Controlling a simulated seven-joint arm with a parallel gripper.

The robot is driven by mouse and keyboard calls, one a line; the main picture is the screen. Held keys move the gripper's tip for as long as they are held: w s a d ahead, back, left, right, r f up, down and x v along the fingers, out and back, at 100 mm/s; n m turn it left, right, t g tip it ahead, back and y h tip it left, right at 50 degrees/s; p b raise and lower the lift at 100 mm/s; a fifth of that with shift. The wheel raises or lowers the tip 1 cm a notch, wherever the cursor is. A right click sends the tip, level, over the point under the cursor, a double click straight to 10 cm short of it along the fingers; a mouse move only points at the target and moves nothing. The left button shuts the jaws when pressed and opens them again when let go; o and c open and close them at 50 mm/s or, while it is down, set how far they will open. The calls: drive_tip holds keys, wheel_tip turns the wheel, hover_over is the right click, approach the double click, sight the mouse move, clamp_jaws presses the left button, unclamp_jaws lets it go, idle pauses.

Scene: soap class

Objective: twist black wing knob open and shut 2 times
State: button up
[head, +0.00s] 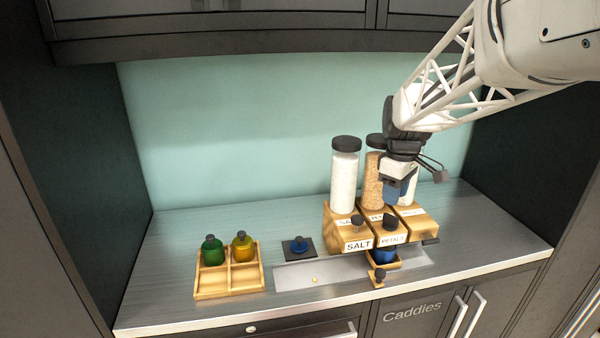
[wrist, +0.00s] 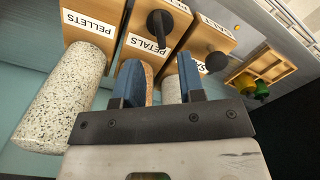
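Three wooden dispensers stand side by side at the right of the counter. The middle one, marked PETALS (head: 392,239), has a black wing knob (head: 390,222) on its front; this knob shows larger in the wrist view (wrist: 160,22). The SALT dispenser (head: 358,244) has a rounder dark knob (head: 357,222). Another black piece (head: 430,240) sticks out at the right dispenser's front. My gripper (head: 396,192) is above and behind the knobs, among the tall jars. Its two blue fingers (wrist: 158,68) are apart with no knob between them; a jar shows behind the gap.
A blue jar (head: 386,256) stands below the PETALS spout. A wooden caddy (head: 230,293) at left holds a green jar (head: 211,250) and a yellow jar (head: 242,248). A small blue jar (head: 298,245) sits on a black pad. The counter's left back is clear.

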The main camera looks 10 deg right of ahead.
sight(390, 215)
drive_tip(key=shift+r, duration=0.55)
drive_tip(key=shift+w+a+f, duration=0.1)
drive_tip(key=shift+f, duration=0.05)
drive_tip(key=shift+f, duration=0.1)
idle(0.4)
drive_tip(key=shift+f, duration=3.8)
clamp_jaws()
